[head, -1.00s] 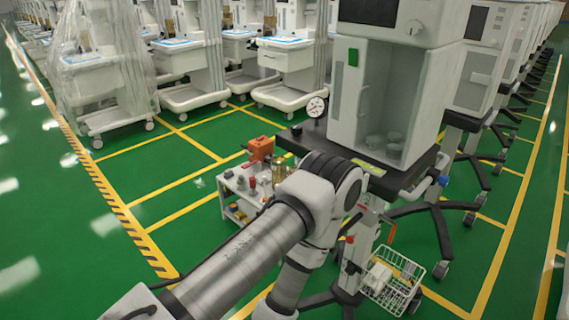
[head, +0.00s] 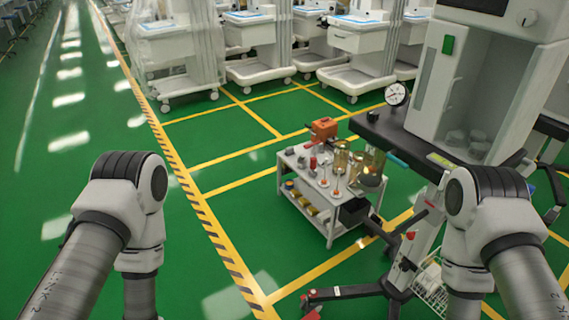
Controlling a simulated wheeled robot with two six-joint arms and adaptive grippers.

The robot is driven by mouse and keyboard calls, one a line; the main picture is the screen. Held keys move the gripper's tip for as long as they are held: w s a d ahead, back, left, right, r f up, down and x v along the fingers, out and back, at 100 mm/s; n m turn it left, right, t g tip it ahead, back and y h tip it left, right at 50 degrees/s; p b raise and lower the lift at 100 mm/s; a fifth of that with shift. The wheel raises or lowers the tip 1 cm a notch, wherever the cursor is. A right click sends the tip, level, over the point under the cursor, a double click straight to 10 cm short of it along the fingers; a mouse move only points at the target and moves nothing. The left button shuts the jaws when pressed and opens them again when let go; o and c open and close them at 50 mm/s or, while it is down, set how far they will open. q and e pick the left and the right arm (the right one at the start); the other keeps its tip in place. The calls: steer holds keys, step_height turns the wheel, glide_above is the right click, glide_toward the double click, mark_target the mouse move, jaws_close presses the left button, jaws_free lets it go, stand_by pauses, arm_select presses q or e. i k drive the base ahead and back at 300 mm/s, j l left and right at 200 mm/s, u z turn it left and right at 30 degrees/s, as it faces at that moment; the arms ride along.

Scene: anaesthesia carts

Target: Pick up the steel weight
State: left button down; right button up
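A small white cart (head: 291,156) stands at the centre right with several small things on its top. Two small grey pieces, one near the back left (head: 301,162) and one at the front left corner (head: 289,185), could be the steel weight. They are too small to tell. My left arm (head: 128,190) shows at the left and my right arm (head: 488,195) at the right, both bent downward. Neither gripper shows in the head view. The cart is well apart from the visible arm parts.
The cart also bears an orange box (head: 323,128), a red piece (head: 313,163) and gold-coloured vessels. An anaesthesia machine (head: 440,85) with a black shelf and wheeled legs stands close to its right. Green floor (head: 200,225) is free to its left.

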mark_target(301, 161)
steer(key=z, duration=0.8)
steer(key=i+j+z, duration=0.2)
steer(key=j+z, duration=0.2)
steer(key=j, duration=0.25)
steer(key=i+j+z, duration=0.1)
steer(key=j+z, duration=0.35)
steer(key=j, duration=0.2)
steer(key=j+z, duration=0.4)
steer(key=j, duration=1.15)
steer(key=k+j+z, duration=0.1)
steer(key=j, duration=1.55)
steer(key=k+z, duration=0.05)
